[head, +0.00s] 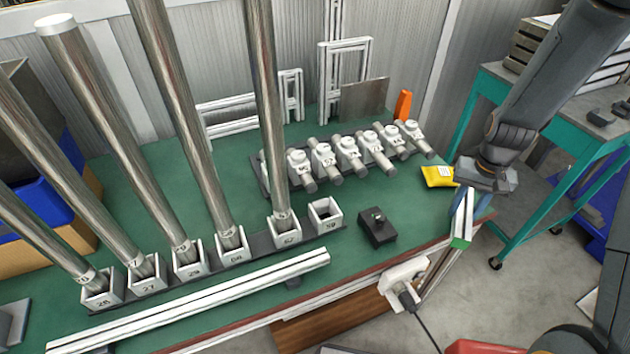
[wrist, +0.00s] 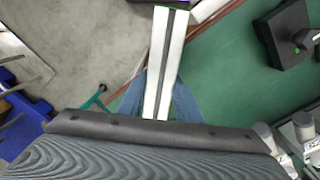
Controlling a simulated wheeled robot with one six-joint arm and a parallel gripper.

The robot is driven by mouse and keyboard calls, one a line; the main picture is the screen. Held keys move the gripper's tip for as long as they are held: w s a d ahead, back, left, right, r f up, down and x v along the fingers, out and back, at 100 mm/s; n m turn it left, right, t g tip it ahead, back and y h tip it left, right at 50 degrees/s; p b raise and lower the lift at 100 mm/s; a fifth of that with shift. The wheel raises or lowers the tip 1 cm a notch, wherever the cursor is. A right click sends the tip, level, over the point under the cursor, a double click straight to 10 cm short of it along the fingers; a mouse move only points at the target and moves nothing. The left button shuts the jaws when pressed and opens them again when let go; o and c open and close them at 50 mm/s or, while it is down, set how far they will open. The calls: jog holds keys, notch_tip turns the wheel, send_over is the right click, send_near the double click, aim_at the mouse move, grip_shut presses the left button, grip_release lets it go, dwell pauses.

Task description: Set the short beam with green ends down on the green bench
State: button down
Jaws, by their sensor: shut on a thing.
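The short beam (head: 461,229) is a pale slotted profile with a green end showing in the head view. It also shows in the wrist view (wrist: 172,45), pointing away from the wrist. My gripper (head: 465,205) is shut on it, with blue fingers on both sides in the wrist view (wrist: 159,96). The beam is at the right end of the green bench (head: 410,208), near its edge. I cannot tell whether it touches the top. In the wrist view, floor lies left of the beam and the green bench top (wrist: 228,85) lies right.
A yellow packet (head: 438,177) lies just left of my gripper. A black block with a knob (head: 377,228) stands further left. A long pale beam (head: 200,300) lies along the front. Tall metal tubes stand in numbered sockets. A teal cart (head: 575,150) stands at the right.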

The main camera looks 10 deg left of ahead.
aim_at(433, 216)
jog(key=w+a+r+m+b, duration=0.2)
jog(key=a+r+m+b, duration=0.1)
jog(key=a+r+m, duration=0.3)
jog(key=r+m, duration=0.1)
jog(key=m, duration=0.1)
jog(key=shift+w+m, duration=0.25)
jog(key=shift+m, duration=0.15)
jog(key=shift+f+p, duration=1)
jog(key=shift+f, duration=4.1)
jog(key=shift+f, duration=0.15)
jog(key=c, duration=1.3)
grip_release()
